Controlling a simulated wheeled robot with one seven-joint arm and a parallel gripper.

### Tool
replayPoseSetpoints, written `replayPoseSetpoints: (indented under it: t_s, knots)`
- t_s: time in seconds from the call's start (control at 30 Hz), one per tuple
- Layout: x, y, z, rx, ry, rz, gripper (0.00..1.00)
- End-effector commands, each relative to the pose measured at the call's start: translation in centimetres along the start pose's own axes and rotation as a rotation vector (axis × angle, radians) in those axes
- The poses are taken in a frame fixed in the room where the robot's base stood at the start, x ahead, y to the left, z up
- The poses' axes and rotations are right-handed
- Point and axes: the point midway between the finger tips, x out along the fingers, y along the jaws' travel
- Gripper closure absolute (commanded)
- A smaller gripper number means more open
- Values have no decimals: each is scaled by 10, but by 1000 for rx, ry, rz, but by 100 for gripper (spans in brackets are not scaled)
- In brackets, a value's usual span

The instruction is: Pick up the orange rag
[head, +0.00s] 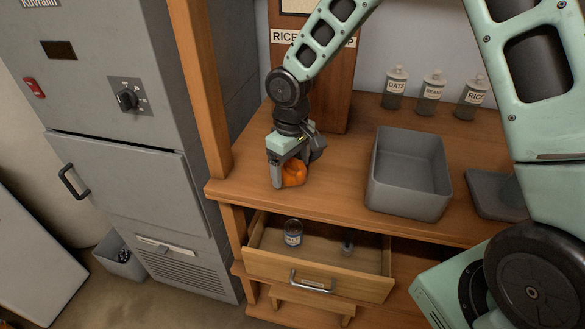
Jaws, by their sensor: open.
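The orange rag (294,174) lies crumpled on the wooden counter, near its front edge and left of the grey tub. My gripper (288,174) points down right at the rag, with one finger showing on its left side and part of the gripper above it. The jaws are open. The gripper hides part of the rag, and I cannot tell whether the fingers touch it.
A grey open tub (408,196) stands right of the rag. Labelled bottles (432,92) stand at the back. Below the counter, a drawer (318,275) is pulled out, holding a jar (293,233). A wooden post (201,90) rises at left.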

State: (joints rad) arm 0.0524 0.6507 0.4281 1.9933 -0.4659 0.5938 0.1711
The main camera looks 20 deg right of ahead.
Motion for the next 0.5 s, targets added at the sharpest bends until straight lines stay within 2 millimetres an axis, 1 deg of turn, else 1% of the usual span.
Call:
replayPoseSetpoints:
  t_s: [0.1, 0.27, 0.3, 0.37, 0.4, 0.47, 0.5]
  knots:
    - [6, 0, 0, -1, -1, 0, 17]
    - [6, 0, 0, 0, 0, 0, 17]
    - [6, 0, 0, 0, 0, 0, 20]
    - [6, 0, 0, 0, 0, 0, 37]
    - [6, 0, 0, 0, 0, 0, 48]
    - [6, 0, 0, 0, 0, 0, 65]
    - [6, 0, 0, 0, 0, 0, 66]
